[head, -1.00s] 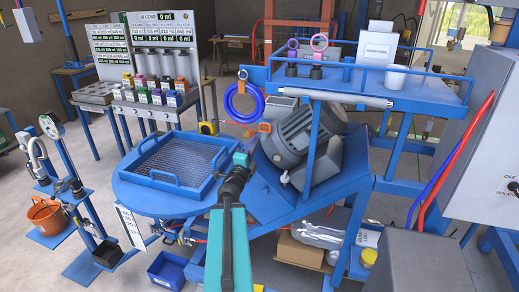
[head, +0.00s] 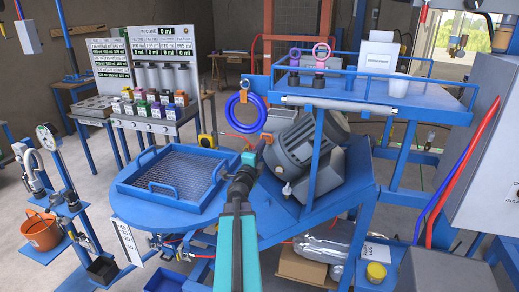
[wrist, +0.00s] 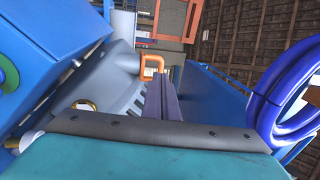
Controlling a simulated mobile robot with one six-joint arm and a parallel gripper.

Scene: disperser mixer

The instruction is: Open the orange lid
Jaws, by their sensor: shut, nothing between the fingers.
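An orange handle-like loop (wrist: 152,64) shows in the wrist view just beyond my fingertips, beside a grey rounded housing. Whether it belongs to the orange lid I cannot tell; no full orange lid surface is clear in either view. My gripper (head: 260,147) is in front of the grey motor-like housing (head: 301,150), below the blue hose coil. In the wrist view my dark fingers (wrist: 162,98) lie close together, pointing toward the loop, with nothing between them. Whether they touch the loop is unclear.
A blue hose coil (head: 245,111) hangs just above and left of my gripper. The blue upper shelf (head: 400,97) with rails is to the right. A round blue table with a mesh tray (head: 181,172) is to the left. An orange bucket (head: 41,232) stands far left.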

